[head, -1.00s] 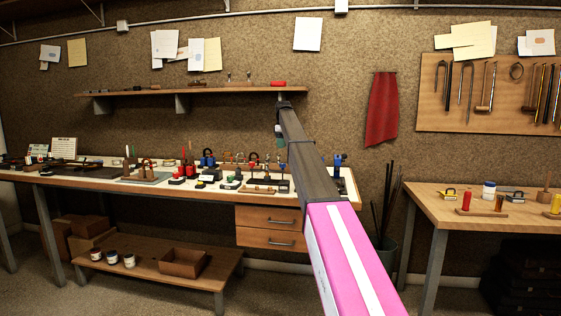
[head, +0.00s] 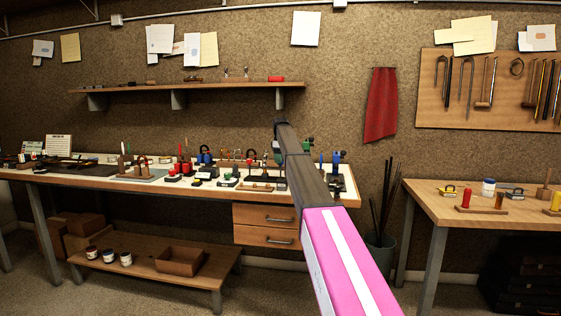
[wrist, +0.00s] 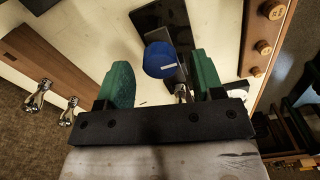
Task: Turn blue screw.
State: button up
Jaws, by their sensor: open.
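The blue screw has a round blue head with a small pale mark, and shows in the wrist view (wrist: 160,60) above a black plate. A blue-topped fixture (head: 338,158) stands at the right end of the long bench in the head view, just right of my arm. My gripper (wrist: 160,84) has green fingers spread apart and empty. In the wrist view the blue head appears between the fingertips, with a gap on each side. I cannot tell the distance in depth. In the head view my gripper (head: 292,146) is partly hidden behind my own arm.
The long bench (head: 90,172) carries several small fixtures left of my arm, including a blue one (head: 206,153). A wall shelf (head: 200,89) runs above it. A side table (head: 430,203) stands at the right. A bin with rods (head: 380,250) stands between.

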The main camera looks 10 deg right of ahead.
jog(key=shift+f, duration=0.4)
jog(key=c, duration=0.9)
jog(key=shift+m, duration=0.3)
